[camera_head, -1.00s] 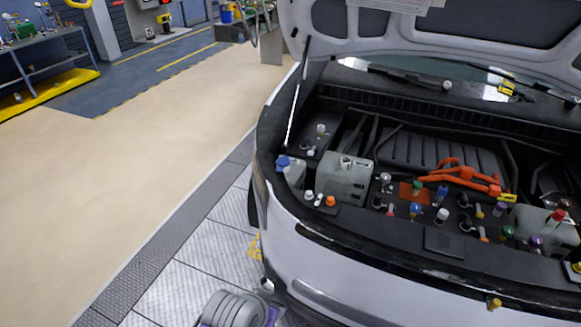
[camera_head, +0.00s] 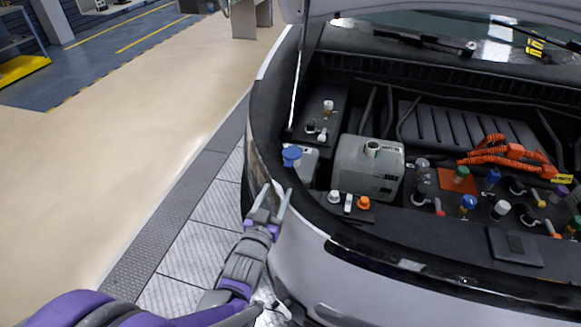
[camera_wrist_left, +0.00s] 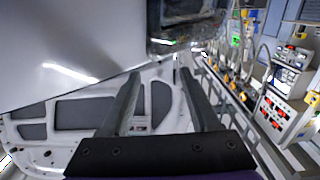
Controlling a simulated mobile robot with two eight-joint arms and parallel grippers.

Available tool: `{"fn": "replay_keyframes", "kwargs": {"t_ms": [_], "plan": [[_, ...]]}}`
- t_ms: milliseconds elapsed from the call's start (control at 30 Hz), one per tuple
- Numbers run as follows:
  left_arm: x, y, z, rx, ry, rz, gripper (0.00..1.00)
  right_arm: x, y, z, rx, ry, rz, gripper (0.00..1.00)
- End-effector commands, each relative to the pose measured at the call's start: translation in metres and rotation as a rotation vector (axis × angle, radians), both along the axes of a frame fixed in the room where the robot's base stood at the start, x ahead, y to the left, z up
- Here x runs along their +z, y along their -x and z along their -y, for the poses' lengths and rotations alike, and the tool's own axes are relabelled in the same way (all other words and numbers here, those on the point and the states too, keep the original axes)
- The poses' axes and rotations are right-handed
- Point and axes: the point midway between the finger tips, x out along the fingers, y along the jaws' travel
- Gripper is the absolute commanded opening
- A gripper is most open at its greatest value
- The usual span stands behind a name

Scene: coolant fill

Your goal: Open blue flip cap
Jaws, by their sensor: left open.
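The blue flip cap (camera_head: 291,153) sits on a small pale reservoir (camera_head: 304,160) at the left corner of the engine bay in the head view. It looks closed, though its detail is small. My left gripper (camera_head: 275,190) is open and empty, just outside the car's front left edge. It is below the blue cap in the picture and apart from it. In the left wrist view the two fingers (camera_wrist_left: 160,90) stand apart with nothing between them. The blue cap cannot be made out in that view. My right gripper is not in view.
A grey tank (camera_head: 368,168) stands right of the reservoir. White and orange caps (camera_head: 363,202) sit in front of it. A hood strut (camera_head: 296,90) rises behind the blue cap. Orange cables (camera_head: 500,155) lie farther right. The floor (camera_head: 110,170) left of the car is clear.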

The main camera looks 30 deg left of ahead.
Motion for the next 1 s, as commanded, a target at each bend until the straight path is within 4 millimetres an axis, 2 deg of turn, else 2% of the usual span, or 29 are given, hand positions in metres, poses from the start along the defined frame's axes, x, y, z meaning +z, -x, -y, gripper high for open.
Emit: {"fn": "replay_keyframes", "kwargs": {"t_ms": [167,400,600,767,1000], "plan": [[0.002,-0.022,-0.006,0.000,-0.002,0.008,0.62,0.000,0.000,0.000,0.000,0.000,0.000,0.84],[0.001,-0.068,-0.016,0.000,-0.001,0.006,0.62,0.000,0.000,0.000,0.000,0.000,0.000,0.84],[0.001,-0.094,-0.023,0.000,-0.001,0.005,0.62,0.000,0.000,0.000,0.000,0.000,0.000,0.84],[0.001,-0.102,-0.025,0.000,-0.001,0.005,0.62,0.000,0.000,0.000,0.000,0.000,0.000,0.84],[0.001,-0.103,-0.025,0.000,-0.001,0.005,0.62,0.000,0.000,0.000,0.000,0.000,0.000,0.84]]}}
